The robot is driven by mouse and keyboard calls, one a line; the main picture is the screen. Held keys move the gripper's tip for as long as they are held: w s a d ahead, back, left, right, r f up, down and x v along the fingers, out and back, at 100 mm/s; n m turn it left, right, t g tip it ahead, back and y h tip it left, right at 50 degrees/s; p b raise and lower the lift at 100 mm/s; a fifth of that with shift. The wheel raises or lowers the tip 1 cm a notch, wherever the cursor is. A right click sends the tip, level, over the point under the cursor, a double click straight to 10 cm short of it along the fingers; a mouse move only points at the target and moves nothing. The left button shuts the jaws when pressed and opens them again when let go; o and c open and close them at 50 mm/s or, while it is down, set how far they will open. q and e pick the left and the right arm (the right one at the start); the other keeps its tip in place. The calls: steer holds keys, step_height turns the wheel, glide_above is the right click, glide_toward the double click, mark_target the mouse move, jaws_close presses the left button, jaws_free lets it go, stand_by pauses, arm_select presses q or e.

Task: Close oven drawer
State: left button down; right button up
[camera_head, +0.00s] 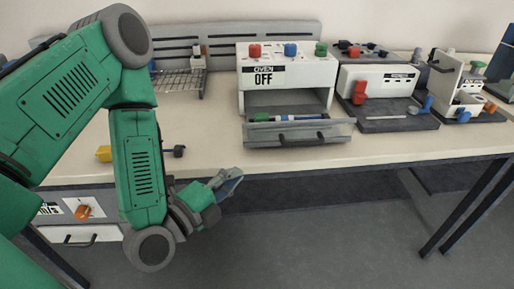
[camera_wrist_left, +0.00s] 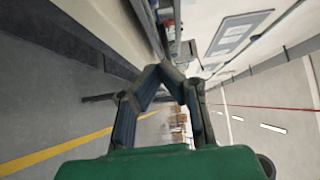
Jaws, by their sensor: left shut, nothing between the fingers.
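A green and blue item (camera_head: 290,118) lies in the drawer. My left gripper (camera_head: 232,180) is below and to the left of the drawer, in front of the table edge, apart from the handle. Its fingers are shut and empty; they also show in the left wrist view (camera_wrist_left: 167,72). My right gripper is not in view.
The table (camera_head: 380,152) has a front edge just below the drawer. A press-like machine (camera_head: 375,82) stands right of the oven, with another device (camera_head: 460,90) further right. A wire rack (camera_head: 178,82) is at left. Floor space in front is clear.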

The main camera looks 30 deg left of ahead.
arm_select(q)
steer(key=w, duration=0.1)
steer(key=b, duration=0.4)
glide_toward(264, 137)
steer(key=w+d, duration=0.4)
steer(key=w+a, duration=0.1)
steer(key=w, duration=0.1)
steer(key=shift+w+a, duration=0.55)
steer(key=shift+w, duration=0.1)
steer(key=shift+w, duration=0.1)
steer(key=shift+w+a, duration=0.15)
steer(key=shift+w, duration=0.1)
steer(key=w+a, duration=0.3)
steer(key=w, duration=0.1)
steer(key=w+a, duration=0.3)
steer(key=w, duration=0.2)
steer(key=w+a+b, duration=0.1)
steer(key=w+a, duration=0.2)
steer(key=w, duration=0.1)
steer(key=shift+w+f, duration=0.1)
steer(key=shift+w, duration=0.05)
steer(key=shift+w+a+r, duration=0.15)
steer(key=shift+r, duration=0.1)
